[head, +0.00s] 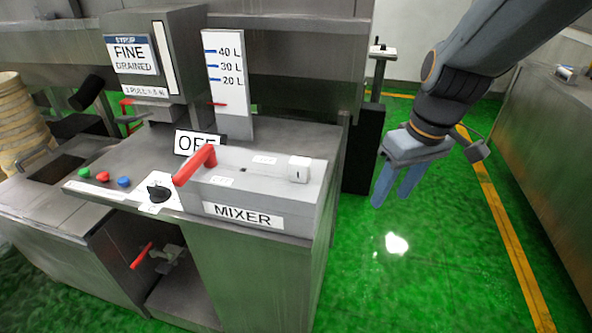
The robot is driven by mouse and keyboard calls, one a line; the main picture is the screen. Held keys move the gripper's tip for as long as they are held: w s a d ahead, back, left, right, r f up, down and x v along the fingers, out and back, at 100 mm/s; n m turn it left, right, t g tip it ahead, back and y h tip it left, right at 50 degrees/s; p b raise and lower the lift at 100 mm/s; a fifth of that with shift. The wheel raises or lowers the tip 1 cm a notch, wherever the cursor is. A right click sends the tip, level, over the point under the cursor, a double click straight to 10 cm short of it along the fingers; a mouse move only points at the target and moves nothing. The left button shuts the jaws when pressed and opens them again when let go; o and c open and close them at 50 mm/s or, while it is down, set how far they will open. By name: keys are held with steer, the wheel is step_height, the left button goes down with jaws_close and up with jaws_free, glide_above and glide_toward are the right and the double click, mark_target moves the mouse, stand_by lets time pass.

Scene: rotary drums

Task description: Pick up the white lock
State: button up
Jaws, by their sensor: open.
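A small white block (299,169), which looks like the white lock, sits at the right end of the top of the grey MIXER box (262,186). It has a small dark mark on its front face. My gripper (393,197) hangs to the right of the mixer box, over the green floor, with its two blue-grey fingers pointing down and apart. It is open and empty, clear of the counter and of the white block.
A red lever (194,165) stands at the left end of the mixer box, beside an OFF sign. A black knob (159,191) and several coloured buttons are further left. A tall level gauge (229,84) rises behind. A metal counter (548,150) stands at right; green floor lies between.

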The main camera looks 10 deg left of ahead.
mark_target(301, 160)
steer(key=w+a+r+n+y, duration=0.1)
steer(key=w+a+r+n, duration=0.1)
steer(key=a+r+n, duration=0.45)
steer(key=w+a+r+n+y, duration=0.1)
steer(key=a+r+n+y, duration=0.2)
steer(key=a, duration=0.7)
steer(key=shift+n+g+h, duration=0.4)
steer(key=shift+n+h, duration=0.05)
steer(key=shift+h, duration=0.05)
steer(key=shift+p+x, duration=1.35)
steer(key=shift+x, duration=2.6)
steer(key=shift+s, duration=0.2)
jaws_close()
